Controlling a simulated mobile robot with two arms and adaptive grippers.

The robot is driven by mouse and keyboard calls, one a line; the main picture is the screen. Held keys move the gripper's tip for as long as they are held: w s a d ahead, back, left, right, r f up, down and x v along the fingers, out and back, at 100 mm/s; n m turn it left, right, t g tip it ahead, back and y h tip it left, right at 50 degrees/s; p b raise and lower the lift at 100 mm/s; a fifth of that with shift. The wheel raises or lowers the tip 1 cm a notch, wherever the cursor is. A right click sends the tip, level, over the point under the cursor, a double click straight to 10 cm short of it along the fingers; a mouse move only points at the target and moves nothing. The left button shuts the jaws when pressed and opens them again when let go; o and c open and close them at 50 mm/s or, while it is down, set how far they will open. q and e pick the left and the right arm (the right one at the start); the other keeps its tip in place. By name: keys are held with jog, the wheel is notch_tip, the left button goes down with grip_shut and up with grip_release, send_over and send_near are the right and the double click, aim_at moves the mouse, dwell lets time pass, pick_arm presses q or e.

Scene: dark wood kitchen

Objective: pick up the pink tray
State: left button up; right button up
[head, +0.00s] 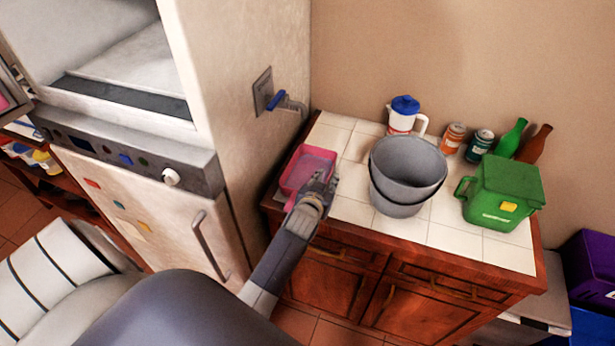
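The pink tray (313,160) lies at the left end of the white-tiled counter top, close to the tall appliance. My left gripper (322,182) is at the tray's near right edge and covers part of that side. It overlaps the tray's rim in the head view. Its fingers are small and dark here, so I cannot tell whether they are open or closed on the rim. The tray appears to rest on the counter. My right gripper does not show.
Grey stacked buckets (405,175) stand right of the tray. A green bin (503,193), a blue-lidded jug (404,117), cans (453,137) and bottles (511,138) stand farther right and back. The tall appliance (215,120) borders the counter on the left.

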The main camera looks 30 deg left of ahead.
pick_arm(q)
jog(key=shift+x, duration=1.1)
grip_shut()
jog(key=shift+r, duration=0.1)
jog(key=shift+r, duration=0.15)
